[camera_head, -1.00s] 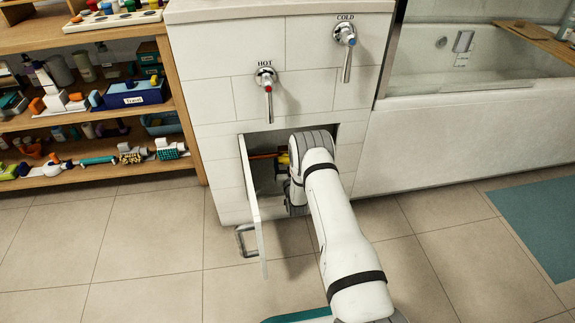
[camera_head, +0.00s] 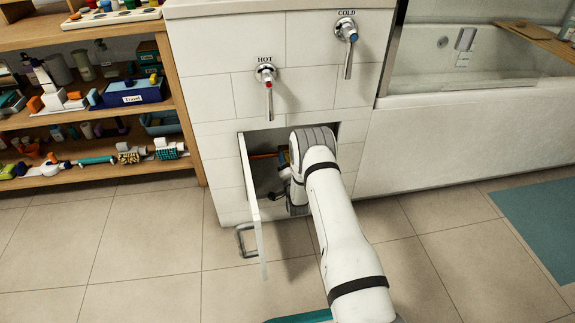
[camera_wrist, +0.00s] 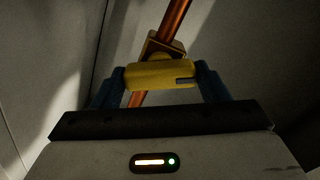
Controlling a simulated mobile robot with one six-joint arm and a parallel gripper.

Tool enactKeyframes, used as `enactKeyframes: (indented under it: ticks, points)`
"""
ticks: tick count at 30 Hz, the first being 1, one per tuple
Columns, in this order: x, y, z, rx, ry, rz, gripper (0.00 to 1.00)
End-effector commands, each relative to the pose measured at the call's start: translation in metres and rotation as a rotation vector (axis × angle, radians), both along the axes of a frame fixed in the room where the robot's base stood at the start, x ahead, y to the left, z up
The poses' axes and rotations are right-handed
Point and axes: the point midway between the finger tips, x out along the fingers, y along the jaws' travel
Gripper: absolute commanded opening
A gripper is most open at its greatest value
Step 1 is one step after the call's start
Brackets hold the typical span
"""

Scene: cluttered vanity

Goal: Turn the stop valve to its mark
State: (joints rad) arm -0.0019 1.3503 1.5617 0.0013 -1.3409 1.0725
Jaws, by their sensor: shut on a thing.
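The stop valve's yellow handle (camera_wrist: 160,74) sits between the two blue fingers of my gripper (camera_wrist: 160,85) in the wrist view. The gripper is shut on it. The handle lies nearly level across the picture, with a small grey-blue strip near its right end. Behind it is a brass valve body (camera_wrist: 163,47) on a slanting copper pipe (camera_wrist: 174,20). I cannot make out a target mark. In the head view my arm reaches into the wall recess, where the copper pipe (camera_head: 264,155) shows; my arm hides most of the valve.
The recess's white door (camera_head: 251,205) stands open just left of my arm, with a grey handle (camera_head: 242,240). The hot tap (camera_head: 267,83) and cold tap (camera_head: 347,40) are above. Wooden shelves (camera_head: 110,178) stand left, a bathtub (camera_head: 460,120) right.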

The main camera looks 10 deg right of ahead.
Motion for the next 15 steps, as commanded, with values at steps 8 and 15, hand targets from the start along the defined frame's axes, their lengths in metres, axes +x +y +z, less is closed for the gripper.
enactKeyframes:
  ticks: [8, 15]
  points:
    - [0.0003, -0.0002, 0.0, 0.242, 0.0, 0.0, 0.45]
    - [0.0004, -0.0006, 0.0002, 0.397, 0.0, 0.0, 0.45]
